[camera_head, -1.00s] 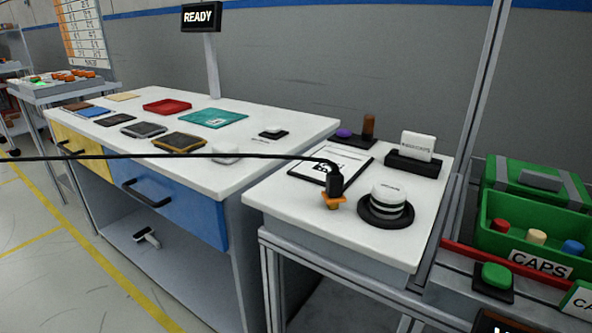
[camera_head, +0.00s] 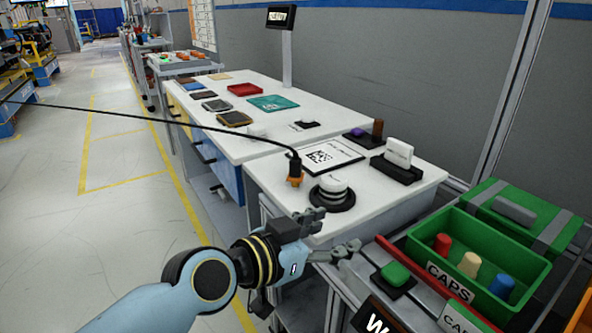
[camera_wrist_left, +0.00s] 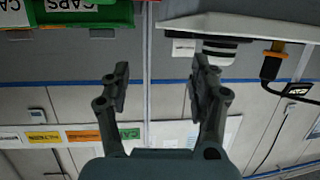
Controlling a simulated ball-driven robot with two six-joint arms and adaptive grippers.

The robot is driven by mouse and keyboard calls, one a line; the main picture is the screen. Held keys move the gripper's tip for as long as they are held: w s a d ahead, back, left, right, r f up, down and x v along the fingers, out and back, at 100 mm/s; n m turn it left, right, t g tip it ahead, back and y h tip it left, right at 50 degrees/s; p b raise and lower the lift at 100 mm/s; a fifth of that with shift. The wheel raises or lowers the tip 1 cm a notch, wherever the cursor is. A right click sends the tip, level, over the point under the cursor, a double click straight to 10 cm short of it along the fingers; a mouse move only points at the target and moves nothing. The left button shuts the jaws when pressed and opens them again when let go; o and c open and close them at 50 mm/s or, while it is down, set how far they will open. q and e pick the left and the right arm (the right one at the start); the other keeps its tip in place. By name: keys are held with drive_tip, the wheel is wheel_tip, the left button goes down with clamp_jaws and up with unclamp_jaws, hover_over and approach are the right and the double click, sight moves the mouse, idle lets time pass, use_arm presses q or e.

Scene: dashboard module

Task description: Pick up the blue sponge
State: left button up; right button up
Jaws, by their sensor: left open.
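A small flat blue piece (camera_head: 194,86) lies on the far left part of the long white table (camera_head: 238,144). It is too small to tell for sure whether it is a sponge. My left gripper (camera_head: 331,234) is open and empty, in front of the near white table, far from the blue piece. In the left wrist view, its two fingers (camera_wrist_left: 160,78) stand apart with nothing between them. My right gripper is not in view.
The near white table (camera_head: 376,197) holds a white-topped black knob (camera_head: 331,193) and a cable plug (camera_head: 294,172). A green CAPS bin (camera_head: 478,254), with a blue cap (camera_head: 502,286) among others, stands at right. The floor (camera_head: 110,215) at left is clear.

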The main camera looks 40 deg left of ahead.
sight(295, 173)
use_arm(q)
drive_tip(key=w+a+n+t+y, duration=0.1)
drive_tip(key=w+a+r+n+t+y, duration=0.1)
drive_tip(key=a+y, duration=0.1)
drive_tip(key=w+a+n+t+y, duration=0.1)
drive_tip(key=w+a, duration=0.1)
drive_tip(key=shift+a+r, duration=0.1)
drive_tip(key=shift+r, duration=0.15)
drive_tip(key=w+a+n+y, duration=0.1)
drive_tip(key=a+y, duration=0.1)
drive_tip(key=a, duration=0.1)
drive_tip(key=w+a+f+n+y, duration=0.1)
drive_tip(key=w+a+n+y, duration=0.1)
drive_tip(key=a+y, duration=0.1)
drive_tip(key=w+a+f+n+y, duration=0.1)
drive_tip(key=a+n+y, duration=0.1)
drive_tip(key=a, duration=0.1)
drive_tip(key=shift+w+f+g, duration=0.15)
drive_tip(key=shift+f+g, duration=0.1)
drive_tip(key=shift+g, duration=0.15)
drive_tip(key=b+x, duration=0.1)
drive_tip(key=x, duration=0.5)
drive_tip(key=shift+w+d+r+b, duration=0.15)
drive_tip(key=shift+b, duration=0.2)
drive_tip(key=shift+r, duration=0.1)
clamp_jaws()
